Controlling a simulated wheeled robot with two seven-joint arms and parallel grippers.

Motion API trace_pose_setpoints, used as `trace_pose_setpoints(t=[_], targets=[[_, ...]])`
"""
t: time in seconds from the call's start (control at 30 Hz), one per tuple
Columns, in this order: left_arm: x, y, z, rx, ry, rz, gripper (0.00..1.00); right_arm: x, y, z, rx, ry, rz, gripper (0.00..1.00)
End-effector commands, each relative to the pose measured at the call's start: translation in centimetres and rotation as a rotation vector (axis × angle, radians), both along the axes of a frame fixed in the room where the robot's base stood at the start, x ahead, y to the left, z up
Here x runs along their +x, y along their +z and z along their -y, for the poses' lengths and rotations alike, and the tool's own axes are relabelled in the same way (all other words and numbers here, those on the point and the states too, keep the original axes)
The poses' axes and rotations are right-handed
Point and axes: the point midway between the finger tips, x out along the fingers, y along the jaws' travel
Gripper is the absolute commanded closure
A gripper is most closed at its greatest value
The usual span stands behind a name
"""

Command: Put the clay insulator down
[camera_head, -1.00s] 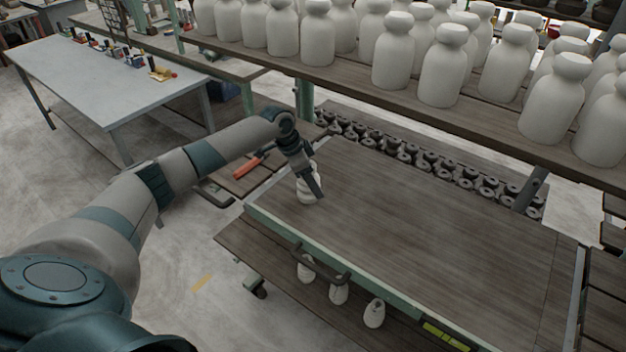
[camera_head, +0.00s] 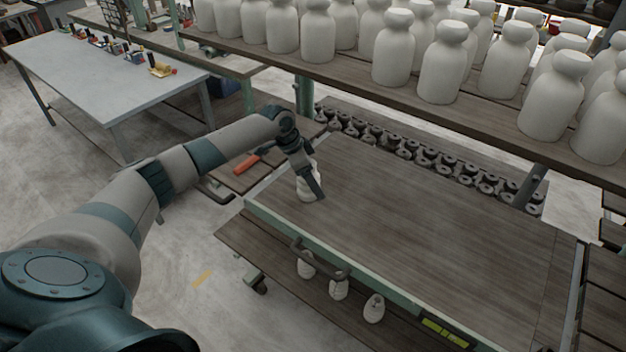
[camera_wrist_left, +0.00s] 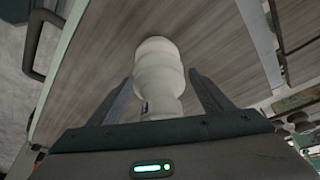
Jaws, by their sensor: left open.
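The white clay insulator (camera_head: 303,188) stands near the left end of the wooden cart top (camera_head: 400,230), partly hidden behind my left gripper (camera_head: 312,180). In the left wrist view the insulator (camera_wrist_left: 158,78) lies between the two fingers of my left gripper (camera_wrist_left: 163,100). The fingers are open, with a gap showing on each side of the insulator. It looks upright and appears to rest on the wood. My right gripper is out of view.
Several white insulators (camera_head: 339,288) stand on the cart's lower shelf. Large white insulators (camera_head: 446,62) crowd the shelf above. A red-handled tool (camera_head: 248,163) lies left of the cart. Most of the cart top is clear.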

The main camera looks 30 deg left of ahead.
Motion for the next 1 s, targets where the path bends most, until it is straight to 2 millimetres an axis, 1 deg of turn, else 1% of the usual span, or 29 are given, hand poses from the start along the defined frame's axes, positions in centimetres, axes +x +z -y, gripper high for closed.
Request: trace_pose_setpoints(t=[0.17,0.27,0.5,0.7,0.83,1.0], targets=[[-0.4,1.3,-0.5,0.002,0.0,0.003,0.27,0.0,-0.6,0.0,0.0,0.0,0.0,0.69],[-0.8,2.5,-0.9,0.002,0.0,0.002,0.27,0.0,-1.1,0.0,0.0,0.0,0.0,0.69],[-1.9,6.5,-1.9,0.0,0.0,0.004,0.27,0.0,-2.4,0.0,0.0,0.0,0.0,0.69],[-2.8,9.4,-2.7,0.0,0.001,0.003,0.27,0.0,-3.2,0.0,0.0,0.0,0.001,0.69],[-3.2,10.5,-3.0,0.0,0.0,0.001,0.27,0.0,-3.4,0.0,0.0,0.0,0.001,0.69],[-3.4,11.0,-3.1,0.0,0.0,0.0,0.27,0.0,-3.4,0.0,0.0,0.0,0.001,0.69]])
